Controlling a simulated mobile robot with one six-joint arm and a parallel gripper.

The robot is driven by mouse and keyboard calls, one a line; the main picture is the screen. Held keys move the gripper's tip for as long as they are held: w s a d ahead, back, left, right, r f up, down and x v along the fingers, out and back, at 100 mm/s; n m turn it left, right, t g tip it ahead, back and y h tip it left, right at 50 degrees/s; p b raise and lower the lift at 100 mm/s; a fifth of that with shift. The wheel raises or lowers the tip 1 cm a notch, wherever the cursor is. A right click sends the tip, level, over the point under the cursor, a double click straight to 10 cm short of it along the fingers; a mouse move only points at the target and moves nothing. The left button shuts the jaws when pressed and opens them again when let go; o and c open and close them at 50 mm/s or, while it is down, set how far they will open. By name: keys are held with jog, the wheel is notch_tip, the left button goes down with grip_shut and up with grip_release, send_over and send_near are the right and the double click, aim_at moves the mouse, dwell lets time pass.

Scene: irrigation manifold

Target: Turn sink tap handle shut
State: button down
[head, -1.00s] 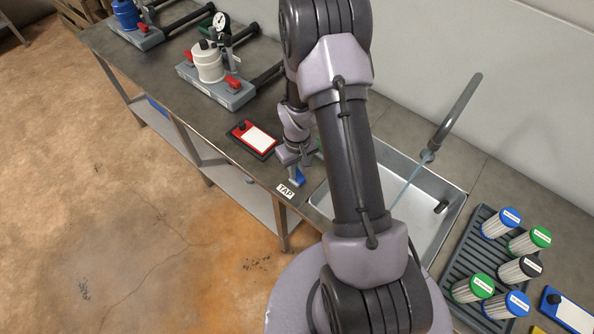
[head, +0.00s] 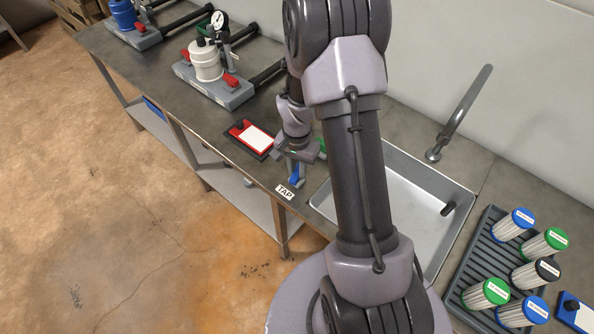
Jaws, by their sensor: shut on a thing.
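The blue tap handle (head: 294,180) stands at the front edge of the bench beside the "TAP" label (head: 285,192), left of the sink. My gripper (head: 296,173) points down over it and is shut on it; the fingers and wrist hide its upper part. The steel sink (head: 457,192) is partly hidden behind my arm.
A red clipboard-like panel (head: 250,138) lies left of my gripper. A grey rack (head: 480,240) with several capped filters stands right of the sink. A white canister in a grey manifold base (head: 213,85) is further back left.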

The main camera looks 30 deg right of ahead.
aim_at(297, 172)
jog(key=shift+m+b, duration=0.65)
jog(key=shift+m, duration=0.95)
jog(key=c, duration=1.3)
grip_release()
notch_tip(297, 172, up, 18)
jog(key=p, duration=0.5)
jog(key=shift+f+p, duration=0.25)
jog(key=shift+p, duration=0.15)
